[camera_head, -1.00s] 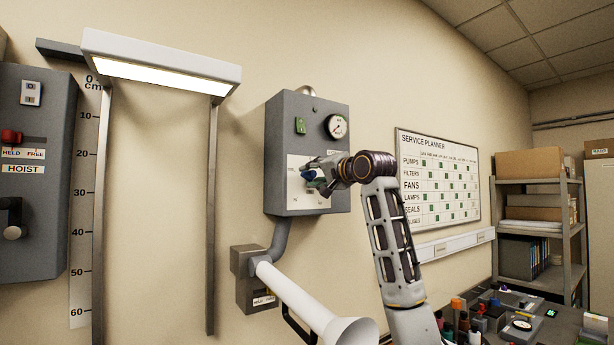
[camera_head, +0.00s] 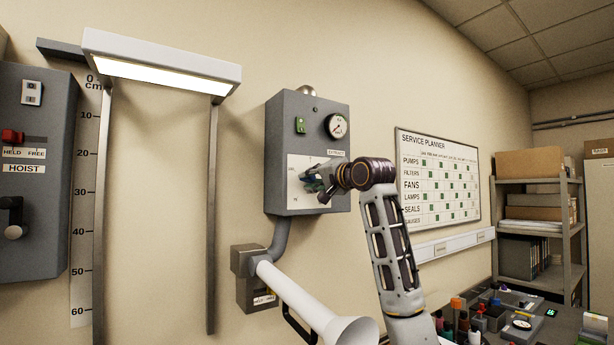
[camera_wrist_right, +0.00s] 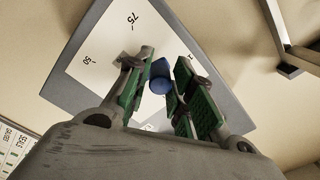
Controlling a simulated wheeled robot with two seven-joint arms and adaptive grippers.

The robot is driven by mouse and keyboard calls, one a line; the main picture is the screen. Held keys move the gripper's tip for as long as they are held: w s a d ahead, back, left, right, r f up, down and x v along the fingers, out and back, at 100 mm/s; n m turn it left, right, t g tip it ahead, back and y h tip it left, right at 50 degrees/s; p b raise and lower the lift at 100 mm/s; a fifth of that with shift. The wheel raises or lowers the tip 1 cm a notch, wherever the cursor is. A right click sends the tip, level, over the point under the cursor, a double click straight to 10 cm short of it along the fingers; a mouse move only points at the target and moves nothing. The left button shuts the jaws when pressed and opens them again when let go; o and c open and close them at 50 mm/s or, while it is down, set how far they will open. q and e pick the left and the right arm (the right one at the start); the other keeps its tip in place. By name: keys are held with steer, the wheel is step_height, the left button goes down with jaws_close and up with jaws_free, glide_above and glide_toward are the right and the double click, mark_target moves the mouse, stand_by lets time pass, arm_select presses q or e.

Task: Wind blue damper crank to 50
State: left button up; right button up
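The grey control box (camera_head: 278,150) hangs on the wall, with a white dial plate (camera_head: 297,202) on its front. In the right wrist view the plate (camera_wrist_right: 103,55) shows the marks 75 and 50. In the head view my right gripper (camera_head: 318,186) covers the middle of the plate and hides most of the crank. The crank's pointer reading cannot be made out. My left gripper is not in view.
A round gauge (camera_head: 337,126) and a green switch (camera_head: 300,125) are on the box above the plate. A white funnel tube (camera_head: 295,295) slants below it. A lamp frame (camera_head: 160,72) and a hoist panel (camera_head: 38,220) are to the left. A cluttered bench (camera_head: 560,325) is at lower right.

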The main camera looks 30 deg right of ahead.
steer(key=d+f, duration=0.4)
steer(key=d, duration=0.3)
steer(key=shift+w+d, duration=0.3)
steer(key=shift+d, duration=0.05)
steer(key=o, duration=0.5)
steer(key=shift+f, duration=0.15)
stand_by(0.3)
steer(key=shift+s, duration=0.1)
steer(key=s+b, duration=0.1)
steer(key=s, duration=0.1)
steer(key=s+b, duration=0.1)
steer(key=s, duration=0.2)
steer(key=s+b, duration=0.1)
steer(key=s, duration=0.1)
steer(key=shift+s+d, duration=0.3)
steer(key=shift+s, duration=0.1)
